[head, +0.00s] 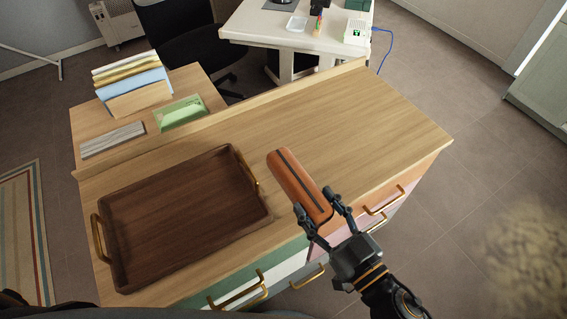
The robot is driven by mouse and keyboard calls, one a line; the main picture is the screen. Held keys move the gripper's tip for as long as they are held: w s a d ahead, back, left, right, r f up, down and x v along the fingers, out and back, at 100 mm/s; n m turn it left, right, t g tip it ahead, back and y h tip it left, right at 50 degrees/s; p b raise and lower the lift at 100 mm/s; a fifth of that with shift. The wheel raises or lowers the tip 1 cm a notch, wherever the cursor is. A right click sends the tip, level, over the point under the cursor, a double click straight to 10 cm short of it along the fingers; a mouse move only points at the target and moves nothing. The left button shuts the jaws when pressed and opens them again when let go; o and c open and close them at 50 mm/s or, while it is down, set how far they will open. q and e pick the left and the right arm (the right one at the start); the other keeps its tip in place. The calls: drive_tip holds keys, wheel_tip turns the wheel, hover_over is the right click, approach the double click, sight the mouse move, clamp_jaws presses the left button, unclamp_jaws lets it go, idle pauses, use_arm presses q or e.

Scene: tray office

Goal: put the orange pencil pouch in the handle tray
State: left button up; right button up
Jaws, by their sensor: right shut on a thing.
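The orange pencil pouch (297,184), with a dark stripe along its top, is held at its near end by my right gripper (323,215). The gripper's two fingers are shut on either side of it. The pouch appears to be over the front part of the wooden cabinet top; I cannot tell how high. The handle tray (180,215) is dark brown wood with brass handles at its left and right ends. It lies empty on the cabinet top, to the left of the pouch. My left gripper is not in view.
The cabinet top (350,115) is clear behind and right of the pouch. Brass drawer handles (383,201) stick out from the cabinet front. A lower desk behind holds a file holder (140,100), a green box (181,113) and a grey striped item (112,139). A white desk (270,28) stands farther back.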

sight(310, 186)
drive_tip(key=w+f, duration=0.1)
drive_tip(key=w, duration=0.1)
drive_tip(key=w+a, duration=0.1)
drive_tip(key=w, duration=0.1)
drive_tip(key=w+f, duration=0.1)
drive_tip(key=w, duration=0.1)
drive_tip(key=shift+w+a+f, duration=0.1)
drive_tip(key=shift+a+f, duration=0.2)
drive_tip(key=w+f, duration=0.1)
drive_tip(key=f, duration=0.1)
drive_tip(key=w+a+f+b, duration=0.1)
drive_tip(key=w, duration=0.1)
drive_tip(key=w+f+b, duration=0.1)
drive_tip(key=f, duration=0.1)
drive_tip(key=shift+w+a+f, duration=0.25)
drive_tip(key=shift+w+f, duration=0.05)
drive_tip(key=shift+w, duration=0.1)
drive_tip(key=f+b, duration=0.2)
drive_tip(key=f, duration=0.1)
drive_tip(key=shift+w+a+f, duration=0.15)
drive_tip(key=shift+w+f, duration=0.1)
drive_tip(key=shift+w, duration=0.15)
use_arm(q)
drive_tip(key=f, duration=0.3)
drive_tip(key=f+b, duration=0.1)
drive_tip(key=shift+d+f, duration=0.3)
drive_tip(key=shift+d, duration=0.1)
use_arm(e)
drive_tip(key=shift+f, duration=0.25)
